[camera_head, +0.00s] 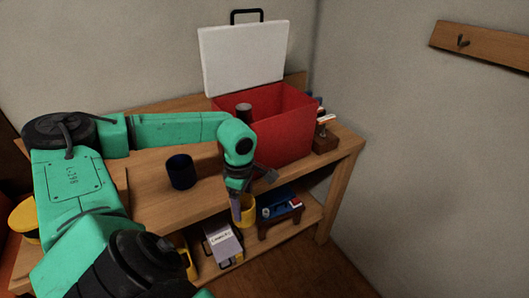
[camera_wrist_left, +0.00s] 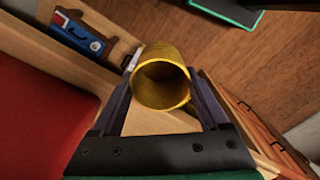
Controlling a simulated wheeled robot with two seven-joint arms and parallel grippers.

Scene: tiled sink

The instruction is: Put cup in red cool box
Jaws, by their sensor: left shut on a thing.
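The yellow cup (camera_head: 248,211) is in my left gripper (camera_head: 241,208), in front of the workbench's front edge. In the left wrist view the cup (camera_wrist_left: 161,78) sits between the two fingers of the gripper (camera_wrist_left: 163,98), its open mouth facing the camera. The red cool box (camera_head: 285,132) stands on the bench top, behind and to the right of the gripper. Its white lid (camera_head: 243,58) is raised. A grey cylindrical object (camera_head: 244,111) shows inside the box. My right gripper is not in view.
Small items in a wooden holder (camera_head: 325,142) stand right of the box. The lower shelf holds a labelled box (camera_head: 222,243) and a blue-and-red item on a small stand (camera_head: 280,208).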

